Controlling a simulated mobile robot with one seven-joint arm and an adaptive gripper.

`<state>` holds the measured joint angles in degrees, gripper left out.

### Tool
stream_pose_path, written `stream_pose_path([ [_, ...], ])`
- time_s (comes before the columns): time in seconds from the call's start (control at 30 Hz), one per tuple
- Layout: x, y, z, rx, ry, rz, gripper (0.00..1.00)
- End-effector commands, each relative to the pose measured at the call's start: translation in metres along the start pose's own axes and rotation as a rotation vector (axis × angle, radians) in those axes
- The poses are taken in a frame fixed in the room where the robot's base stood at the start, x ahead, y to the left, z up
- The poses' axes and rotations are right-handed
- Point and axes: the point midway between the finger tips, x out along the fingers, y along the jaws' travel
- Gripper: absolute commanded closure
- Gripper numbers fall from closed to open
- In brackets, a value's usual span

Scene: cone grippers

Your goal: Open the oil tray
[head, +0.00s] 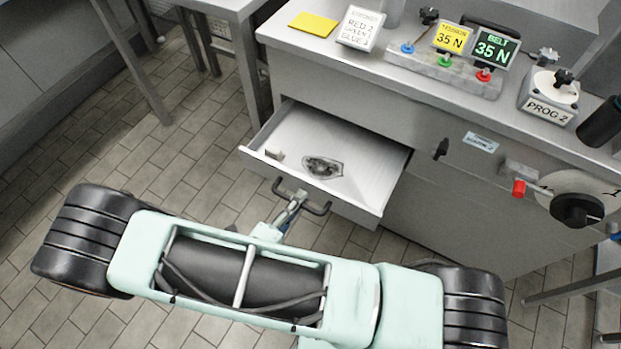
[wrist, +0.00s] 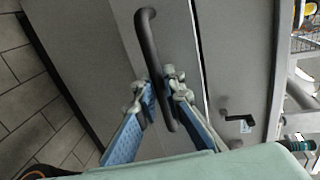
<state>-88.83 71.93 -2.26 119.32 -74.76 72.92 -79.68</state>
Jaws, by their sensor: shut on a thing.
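The oil tray (head: 360,164) is a light metal drawer that stands pulled out from the grey cabinet in the head view. A dark oily patch (head: 322,167) lies on its floor. A dark bar handle (head: 318,209) is fixed to its front panel and also shows in the wrist view (wrist: 149,45). My gripper (wrist: 162,97) has its two blue-padded fingers on either side of the handle bar, closed on it. In the head view my gripper (head: 291,205) is at the handle, partly hidden by my arm.
The cabinet top carries a yellow pad (head: 313,24), a written sign (head: 360,28) and a control block (head: 445,72). A red-tipped lever (head: 519,188) and a black knob (head: 577,210) stick out at the right. Tiled floor (head: 215,125) is open left of the tray.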

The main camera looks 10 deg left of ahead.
Motion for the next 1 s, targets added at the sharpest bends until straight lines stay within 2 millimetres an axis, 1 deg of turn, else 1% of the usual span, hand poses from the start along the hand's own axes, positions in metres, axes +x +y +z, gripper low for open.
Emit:
stream_pose_path([
  [0.03, -0.01, 0.002, -0.001, -0.001, 0.001, 0.002, 1.0],
  [0.1, -0.02, 0.004, -0.001, -0.001, 0.002, 0.001, 1.0],
  [0.3, -0.039, 0.009, -0.001, 0.001, 0.002, 0.001, 1.0],
  [0.5, -0.044, 0.01, -0.001, 0.0, 0.002, 0.0, 1.0],
  [0.8, -0.045, 0.01, -0.001, 0.0, 0.002, 0.001, 1.0],
  [0.83, -0.044, 0.01, -0.001, 0.0, 0.002, 0.001, 0.89],
  [0.97, -0.044, 0.01, -0.001, 0.0, 0.002, 0.0, 0.75],
  [1.0, -0.044, 0.01, 0.0, 0.0, 0.001, 0.0, 0.73],
])
